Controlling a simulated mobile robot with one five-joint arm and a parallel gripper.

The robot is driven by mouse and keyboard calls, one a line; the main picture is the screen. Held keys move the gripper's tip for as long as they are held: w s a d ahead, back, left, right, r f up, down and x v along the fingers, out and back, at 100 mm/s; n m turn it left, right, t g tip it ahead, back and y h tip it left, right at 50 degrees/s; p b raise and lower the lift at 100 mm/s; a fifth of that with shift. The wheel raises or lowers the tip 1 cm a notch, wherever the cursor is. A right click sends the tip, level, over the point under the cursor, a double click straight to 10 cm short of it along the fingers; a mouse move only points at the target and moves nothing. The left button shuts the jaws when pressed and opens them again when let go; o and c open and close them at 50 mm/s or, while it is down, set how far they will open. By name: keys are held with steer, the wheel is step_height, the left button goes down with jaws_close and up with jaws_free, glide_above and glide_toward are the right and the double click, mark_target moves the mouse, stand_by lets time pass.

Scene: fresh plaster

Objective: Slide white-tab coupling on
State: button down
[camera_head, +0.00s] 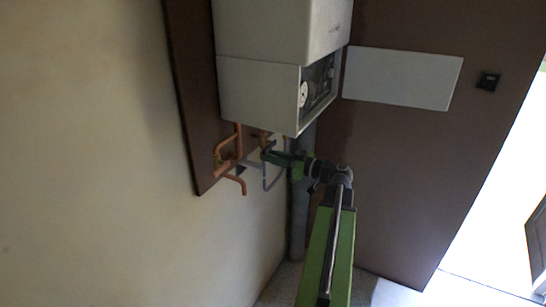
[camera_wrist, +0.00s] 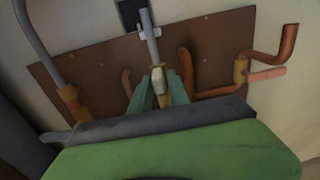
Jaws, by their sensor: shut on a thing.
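In the wrist view, a pale coupling (camera_wrist: 160,87) with a whitish part and a brass-coloured lower part sits between the green fingers of my gripper (camera_wrist: 159,80). My gripper is shut on it. A grey pipe (camera_wrist: 150,35) rises in line with the coupling, just above it. I cannot tell whether the coupling is around the pipe's end or only touching it. In the head view, my gripper (camera_head: 272,156) is under the white boiler, among the pipes. The coupling is too small to make out clearly there.
Copper pipes (camera_head: 240,179) with brass fittings stand left of my gripper in the head view. Another grey pipe (camera_wrist: 37,40) with a brass fitting (camera_wrist: 72,103) is at the left in the wrist view. The white boiler (camera_head: 262,92) hangs close above, on a brown board (camera_head: 187,100).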

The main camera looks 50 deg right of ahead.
steer(key=shift+r, duration=0.15)
steer(key=c, duration=1.4)
jaws_free()
steer(key=shift+c, duration=0.2)
steer(key=v, duration=1.7)
steer(key=shift+s+f, duration=0.2)
steer(key=shift+f, duration=0.05)
